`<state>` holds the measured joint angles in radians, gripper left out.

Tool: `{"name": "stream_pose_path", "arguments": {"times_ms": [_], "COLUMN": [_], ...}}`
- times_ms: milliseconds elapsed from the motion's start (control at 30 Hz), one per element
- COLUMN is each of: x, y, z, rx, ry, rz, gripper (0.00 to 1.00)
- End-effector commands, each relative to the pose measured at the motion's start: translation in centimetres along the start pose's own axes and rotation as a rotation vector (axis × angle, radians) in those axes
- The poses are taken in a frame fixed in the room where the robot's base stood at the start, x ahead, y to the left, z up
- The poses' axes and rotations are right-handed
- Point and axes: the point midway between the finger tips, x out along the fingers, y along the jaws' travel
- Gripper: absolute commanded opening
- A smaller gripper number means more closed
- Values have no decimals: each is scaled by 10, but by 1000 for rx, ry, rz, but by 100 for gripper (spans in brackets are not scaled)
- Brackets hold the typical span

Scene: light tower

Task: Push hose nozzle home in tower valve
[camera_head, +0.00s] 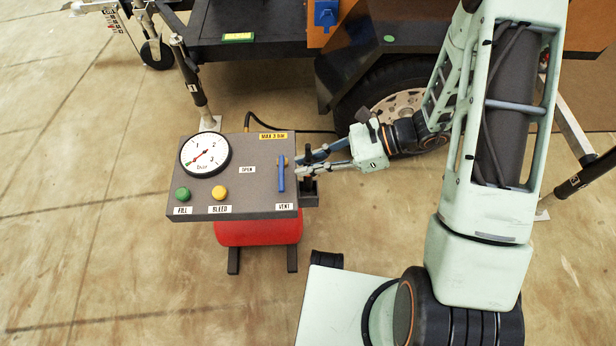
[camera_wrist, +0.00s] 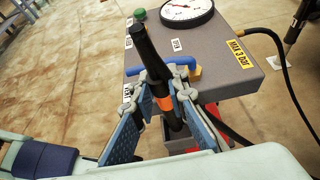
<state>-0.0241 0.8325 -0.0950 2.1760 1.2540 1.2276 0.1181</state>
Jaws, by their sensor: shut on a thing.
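The hose nozzle is a slim black piece with an orange band (camera_wrist: 165,103). In the wrist view it stands between my gripper's blue-padded fingers (camera_wrist: 156,92), tilted a little, with its tip pointing away. My gripper (camera_head: 305,164) is shut on it beside the right edge of the grey control box. The nozzle's lower end is at or in a small dark holder (camera_head: 309,192) on the box's side; how deep it sits is hidden. I cannot make out the tower valve for certain in either view.
The grey control box (camera_head: 240,184) carries a pressure gauge (camera_head: 205,155), green and yellow buttons, and a blue vent lever (camera_head: 281,176) close to my fingers. A black hose (camera_wrist: 277,62) runs from its back. Behind stands the trailer with a wheel (camera_head: 395,105) and a blue fitting (camera_head: 326,14).

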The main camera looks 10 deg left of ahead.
Motion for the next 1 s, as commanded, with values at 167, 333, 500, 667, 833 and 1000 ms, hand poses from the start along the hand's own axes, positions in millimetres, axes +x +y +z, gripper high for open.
{"name": "stream_pose_path", "arguments": {"times_ms": [167,333,500,667,833,1000], "x": [7,15,22,22,24,24], "y": [-1,0,0,0,0,0], "z": [-14,-30,-46,-46,-49,-49], "rx": [0,1,0,-1,-1,-1], "ry": [-1,-1,-1,-1,-1,0], "rz": [-1,1,0,-1,-1,-1], "gripper": [0,0,0,0,0,26]}}
